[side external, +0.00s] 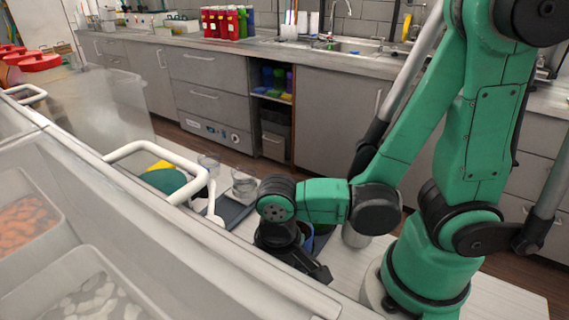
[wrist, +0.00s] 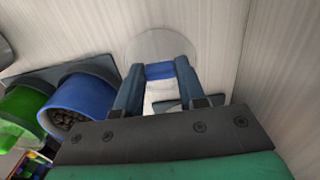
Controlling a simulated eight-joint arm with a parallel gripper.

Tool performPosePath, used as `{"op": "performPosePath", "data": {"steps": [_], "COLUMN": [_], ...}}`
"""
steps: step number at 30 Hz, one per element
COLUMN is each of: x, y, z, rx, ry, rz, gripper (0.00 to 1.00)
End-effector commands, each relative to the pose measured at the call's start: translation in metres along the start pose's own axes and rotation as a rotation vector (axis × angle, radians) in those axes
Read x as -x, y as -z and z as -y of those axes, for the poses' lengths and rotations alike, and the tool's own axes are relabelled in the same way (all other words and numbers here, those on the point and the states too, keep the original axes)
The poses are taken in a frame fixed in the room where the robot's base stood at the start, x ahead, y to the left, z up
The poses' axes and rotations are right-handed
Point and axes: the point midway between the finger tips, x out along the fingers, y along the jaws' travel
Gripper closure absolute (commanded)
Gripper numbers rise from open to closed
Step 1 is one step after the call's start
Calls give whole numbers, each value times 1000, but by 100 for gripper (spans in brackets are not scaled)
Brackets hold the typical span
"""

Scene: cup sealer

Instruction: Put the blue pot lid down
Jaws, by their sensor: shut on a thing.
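My gripper (wrist: 158,72) is shut on the blue handle of the blue pot lid (wrist: 160,43), between its two fingers. The lid is a pale, see-through disc at the top middle of the wrist view, over the light worktop. I cannot tell whether it touches the surface. The blue pot (wrist: 88,92) stands open to the left of my gripper, with dark beans inside. In the side view my gripper (side external: 318,272) is low, near the worktop, and the lid is hidden there. A bit of the blue pot (side external: 307,237) shows behind it.
A green pot (wrist: 18,105) stands left of the blue pot, by a dark tray (wrist: 98,67). Clear cups (side external: 244,184) stand farther left in the side view. A white rail (side external: 160,150) edges the near counter. The worktop (wrist: 215,35) right of the lid is bare.

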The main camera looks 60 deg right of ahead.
Motion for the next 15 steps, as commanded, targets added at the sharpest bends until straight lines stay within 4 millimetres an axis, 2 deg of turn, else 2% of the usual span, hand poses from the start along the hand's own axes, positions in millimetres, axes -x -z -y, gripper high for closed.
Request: {"op": "performPosePath", "data": {"steps": [11, 12, 15], "x": [-6, -6, -6], "y": [-1, -1, -1], "z": [0, 0, 0], "rx": [0, 0, 0], "ry": [0, 0, 0], "rz": [0, 0, 0], "gripper": [100, 57, 34]}}
